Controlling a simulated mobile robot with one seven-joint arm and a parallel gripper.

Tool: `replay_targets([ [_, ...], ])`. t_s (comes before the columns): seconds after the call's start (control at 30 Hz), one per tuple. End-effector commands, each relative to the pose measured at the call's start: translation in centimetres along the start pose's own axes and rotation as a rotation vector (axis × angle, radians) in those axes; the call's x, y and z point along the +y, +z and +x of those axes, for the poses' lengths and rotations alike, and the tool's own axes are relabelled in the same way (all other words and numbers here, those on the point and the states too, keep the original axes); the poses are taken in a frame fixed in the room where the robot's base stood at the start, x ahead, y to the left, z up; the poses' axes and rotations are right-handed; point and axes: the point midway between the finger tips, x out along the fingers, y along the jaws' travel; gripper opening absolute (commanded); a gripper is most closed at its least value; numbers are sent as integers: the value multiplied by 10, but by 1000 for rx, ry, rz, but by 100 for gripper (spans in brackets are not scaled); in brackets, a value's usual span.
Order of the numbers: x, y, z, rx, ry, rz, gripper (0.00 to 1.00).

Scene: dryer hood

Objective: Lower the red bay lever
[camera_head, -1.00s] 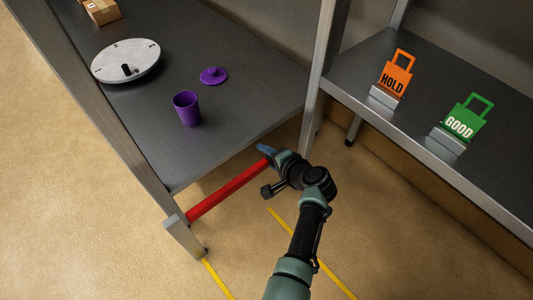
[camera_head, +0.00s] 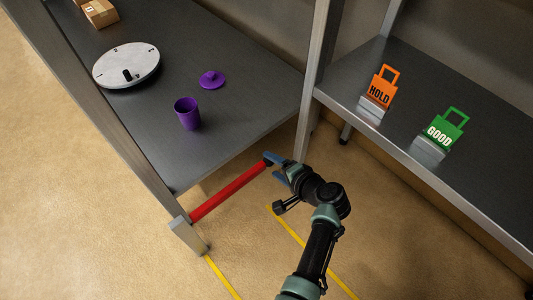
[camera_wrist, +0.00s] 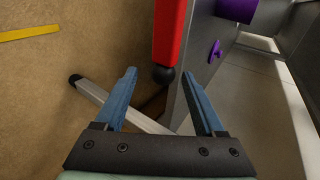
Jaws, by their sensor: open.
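The red bay lever (camera_head: 230,191) is a straight bar running from a post at the front corner of the dark bench to a free end with a black ball. It lies across the bench's open end. In the wrist view the red lever (camera_wrist: 169,35) enters from the top, its black ball (camera_wrist: 163,74) between and just beyond the blue fingertips. My gripper (camera_head: 278,168) is open at the lever's free end; the wrist view shows a wide gap between its fingers (camera_wrist: 163,88). Nothing is gripped. Contact with the ball cannot be told.
The bench (camera_head: 235,125) holds a purple cup (camera_head: 187,114), a purple lid (camera_head: 212,80), a round grey plate (camera_head: 126,65) and a cardboard box (camera_head: 100,13). A right-hand shelf carries an orange HOLD tag (camera_head: 379,91) and a green GOOD tag (camera_head: 442,132). Metal posts stand close by.

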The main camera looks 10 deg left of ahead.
Motion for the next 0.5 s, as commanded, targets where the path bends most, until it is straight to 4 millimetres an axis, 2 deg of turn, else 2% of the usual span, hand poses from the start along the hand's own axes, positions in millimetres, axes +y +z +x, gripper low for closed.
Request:
replay_targets([
  [0.03, -5, 0, -15, 1, 2, 2, 71],
  [0.2, -3, 1, -42, -1, 1, 1, 71],
  [0.33, -1, 1, -55, -2, 2, 0, 71],
  [0.5, 0, 1, -61, -2, 1, -1, 71],
])
